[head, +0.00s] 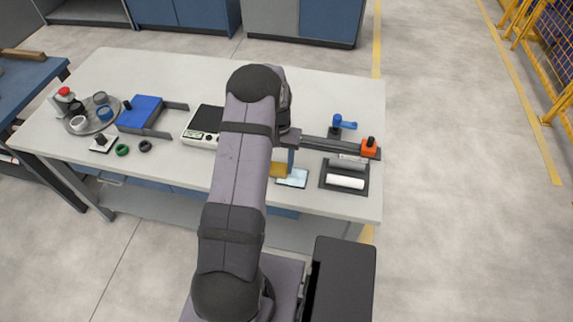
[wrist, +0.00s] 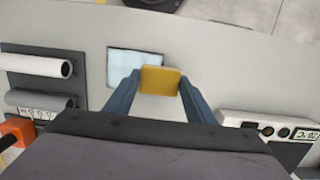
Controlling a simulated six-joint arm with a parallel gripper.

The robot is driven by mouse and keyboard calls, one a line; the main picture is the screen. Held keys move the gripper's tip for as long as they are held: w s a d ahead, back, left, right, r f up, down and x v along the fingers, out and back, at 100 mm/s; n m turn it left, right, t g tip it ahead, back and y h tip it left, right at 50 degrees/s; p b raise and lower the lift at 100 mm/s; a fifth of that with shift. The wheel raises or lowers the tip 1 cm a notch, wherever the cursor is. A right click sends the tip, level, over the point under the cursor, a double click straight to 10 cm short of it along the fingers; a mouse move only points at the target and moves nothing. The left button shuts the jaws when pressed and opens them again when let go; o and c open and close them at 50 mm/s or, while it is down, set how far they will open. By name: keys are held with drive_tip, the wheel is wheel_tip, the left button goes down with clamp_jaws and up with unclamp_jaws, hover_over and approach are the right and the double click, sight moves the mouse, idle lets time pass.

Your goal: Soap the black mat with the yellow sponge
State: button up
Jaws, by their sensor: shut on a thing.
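A yellow sponge (wrist: 160,81) is held between the two blue fingers of my gripper (wrist: 160,77) in the wrist view. The sponge also shows in the head view (head: 278,170), partly hidden by my arm. It is beside a pale blue rectangular pad (head: 292,178) on the table, and the pad shows left of the sponge in the wrist view (wrist: 132,62). I cannot tell whether the sponge touches the table. I cannot make out a plain black mat; a dark tray (head: 326,180) holding rollers lies right of the pad.
A white scale (head: 198,137) with a black top stands left of my arm. A dark rail with an orange block (head: 370,148) and a blue clamp (head: 337,124) lies behind the tray. A blue block (head: 140,111) and a round tray (head: 91,119) are at left. The table front has free room.

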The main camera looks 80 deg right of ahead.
drive_tip(key=shift+w+r, duration=0.25)
drive_tip(key=shift+w, duration=0.05)
drive_tip(key=shift+r+p, duration=2.65)
drive_tip(key=shift+r, duration=1.15)
